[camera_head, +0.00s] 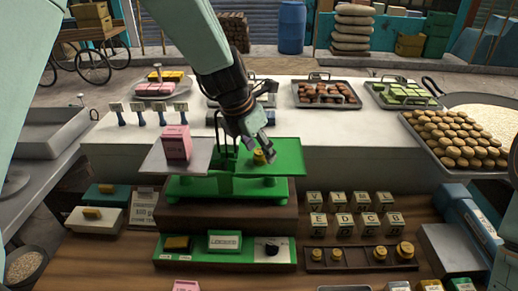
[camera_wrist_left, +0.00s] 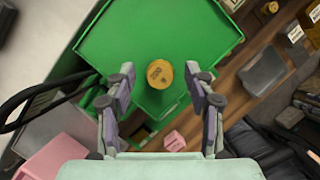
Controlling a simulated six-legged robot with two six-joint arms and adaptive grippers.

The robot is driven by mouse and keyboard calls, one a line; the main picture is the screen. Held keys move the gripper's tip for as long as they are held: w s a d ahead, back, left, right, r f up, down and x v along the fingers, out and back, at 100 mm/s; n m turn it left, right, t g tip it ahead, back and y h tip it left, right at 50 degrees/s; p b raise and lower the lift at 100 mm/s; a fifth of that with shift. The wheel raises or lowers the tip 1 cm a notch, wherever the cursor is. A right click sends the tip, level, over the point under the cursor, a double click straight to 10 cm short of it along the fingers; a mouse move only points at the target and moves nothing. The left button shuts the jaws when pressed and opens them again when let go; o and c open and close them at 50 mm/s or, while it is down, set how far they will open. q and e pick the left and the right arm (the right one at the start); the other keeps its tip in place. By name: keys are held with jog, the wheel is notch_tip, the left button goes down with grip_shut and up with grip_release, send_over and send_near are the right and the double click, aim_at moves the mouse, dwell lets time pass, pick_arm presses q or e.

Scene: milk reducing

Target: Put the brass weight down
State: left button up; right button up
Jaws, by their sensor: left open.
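The brass weight (camera_head: 259,157) stands upright on the green right pan (camera_head: 288,160) of the green balance scale. It also shows from above in the left wrist view (camera_wrist_left: 160,74), on the green pan (camera_wrist_left: 190,30). My left gripper (camera_head: 262,148) is just over the pan. In the left wrist view its two fingers (camera_wrist_left: 160,88) are spread to either side of the weight, with a gap on each side. The grey left pan (camera_head: 200,156) bears a pink block (camera_head: 177,143). My right gripper is not in view.
A wooden rack (camera_head: 318,258) in front holds several brass weights. Lettered cubes (camera_head: 355,213) stand behind it. Trays of sweets (camera_head: 325,103) line the white counter (camera_head: 350,140) at the back, and a heaped tray (camera_head: 455,138) is at right.

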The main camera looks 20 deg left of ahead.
pick_arm(q)
jog(key=v, duration=1.1)
jog(key=shift+r, duration=0.3)
jog(key=shift+s, duration=0.2)
jog(key=shift+w, duration=0.1)
jog(key=shift+c, duration=0.3)
dwell(1.2)
